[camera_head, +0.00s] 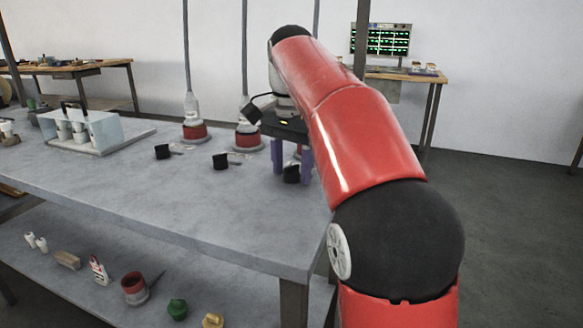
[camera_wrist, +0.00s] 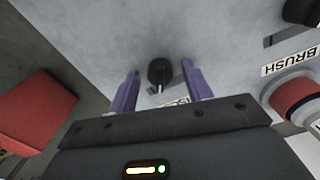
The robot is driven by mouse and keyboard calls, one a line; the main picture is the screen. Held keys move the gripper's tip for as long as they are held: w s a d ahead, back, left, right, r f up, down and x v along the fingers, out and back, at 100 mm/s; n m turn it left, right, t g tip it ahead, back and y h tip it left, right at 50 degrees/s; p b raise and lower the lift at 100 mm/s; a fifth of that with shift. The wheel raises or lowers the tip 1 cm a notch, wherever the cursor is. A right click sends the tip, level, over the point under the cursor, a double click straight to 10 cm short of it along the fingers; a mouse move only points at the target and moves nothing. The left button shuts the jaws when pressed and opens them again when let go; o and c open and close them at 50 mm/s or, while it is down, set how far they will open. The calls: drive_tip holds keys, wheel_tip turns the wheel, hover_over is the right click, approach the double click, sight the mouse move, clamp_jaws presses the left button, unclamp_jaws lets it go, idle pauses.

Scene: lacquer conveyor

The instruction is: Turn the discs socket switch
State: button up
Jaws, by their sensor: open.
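Three black switches stand in a row on the grey bench, each by a small label. The nearest black switch (camera_head: 291,174) is at the right, under my gripper (camera_head: 292,168). In the wrist view this switch (camera_wrist: 159,71) shows as a dark knob with a thin pale stem, between the purple fingertips. Its label (camera_wrist: 175,102) is mostly hidden by my gripper, so I cannot read it. My gripper is open, with fingers pointing down on either side of the knob; I see no clear contact. A neighbouring label (camera_wrist: 288,60) reads BRUSH, beside the middle switch (camera_head: 221,160).
Red-and-white sockets (camera_head: 194,130) with vertical poles stand behind the switches; another (camera_head: 248,138) is near my gripper. A clear box (camera_head: 105,130) with white cups is at left. The bench's right edge (camera_head: 300,268) is close to my arm. A lower shelf holds small items.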

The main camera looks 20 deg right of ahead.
drive_tip(key=c, duration=1)
drive_tip(key=shift+r+n+p, duration=0.1)
drive_tip(key=shift+n+p, duration=0.2)
drive_tip(key=shift+p, duration=0.05)
drive_tip(key=shift+r+n+p, duration=0.1)
drive_tip(key=shift+n+p, duration=0.4)
drive_tip(key=shift+p, duration=0.05)
drive_tip(key=n+p, duration=0.1)
drive_tip(key=n, duration=0.1)
drive_tip(key=shift+n, duration=0.3)
drive_tip(key=n, duration=0.3)
drive_tip(key=shift+n, duration=2.3)
